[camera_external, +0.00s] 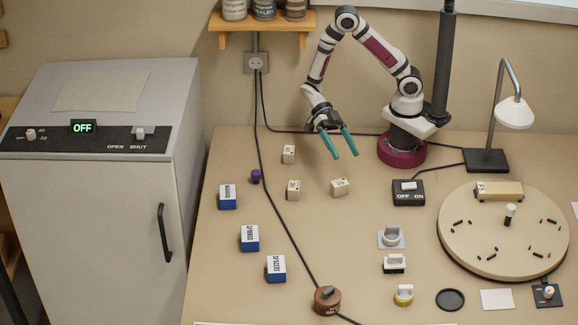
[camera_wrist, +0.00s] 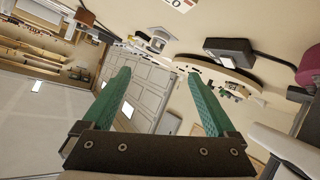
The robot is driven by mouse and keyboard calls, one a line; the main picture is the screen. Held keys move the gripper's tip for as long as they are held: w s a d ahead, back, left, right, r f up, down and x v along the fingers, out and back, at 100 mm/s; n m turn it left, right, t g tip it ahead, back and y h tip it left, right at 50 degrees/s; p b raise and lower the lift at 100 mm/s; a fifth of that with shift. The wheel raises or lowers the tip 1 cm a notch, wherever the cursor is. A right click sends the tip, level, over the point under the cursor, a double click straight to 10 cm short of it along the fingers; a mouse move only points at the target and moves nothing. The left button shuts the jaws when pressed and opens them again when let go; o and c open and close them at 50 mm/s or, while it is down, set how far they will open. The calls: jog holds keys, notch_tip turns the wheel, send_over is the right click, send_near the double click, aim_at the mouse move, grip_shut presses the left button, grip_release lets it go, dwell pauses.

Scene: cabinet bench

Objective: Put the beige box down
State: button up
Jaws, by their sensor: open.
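Three small beige boxes with dark markings rest on the bench in the external view: one at the back (camera_external: 288,154), one in front of it (camera_external: 293,190) and one to the right (camera_external: 340,187). A longer beige box (camera_external: 499,190) lies on the round turntable. I cannot tell which of these the task means. My gripper (camera_external: 344,148) is open, its green fingers spread above the bench, behind the right small box. In the wrist view my gripper (camera_wrist: 160,82) has nothing between its fingers.
Blue-and-white boxes (camera_external: 250,238) and a purple piece (camera_external: 256,176) stand on the left. A switch box (camera_external: 408,193) and the turntable (camera_external: 463,257) are on the right. A cable (camera_external: 282,232) crosses the bench to a brown knob (camera_external: 327,299). A lamp (camera_external: 487,158) stands behind.

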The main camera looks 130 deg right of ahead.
jog(key=s+a+r+m+g+h, duration=0.1)
jog(key=s+a+r+m+h, duration=0.2)
jog(key=m, duration=0.9)
jog(key=s+a+r+m+g+h, duration=0.2)
jog(key=s+r+m+h, duration=0.5)
jog(key=s+m, duration=0.5)
jog(key=shift+a+g+h, duration=0.3)
jog(key=shift+a, duration=0.15)
jog(key=shift+o, duration=0.6)
jog(key=shift+w+r, duration=0.1)
jog(key=shift+w, duration=0.05)
jog(key=w+d+r+n+h, duration=0.1)
jog(key=w+d+n, duration=0.35)
jog(key=w, duration=0.45)
jog(key=w+d+r+n, duration=0.1)
jog(key=w+d+n, duration=0.35)
jog(key=w, duration=0.55)
jog(key=w+d+r+n+h, duration=0.1)
jog(key=w+d+n, duration=0.35)
jog(key=w, duration=0.45)
notch_tip(320, 180, down, 10)
jog(key=shift+a+n, duration=0.25)
jog(key=shift+n, duration=0.1)
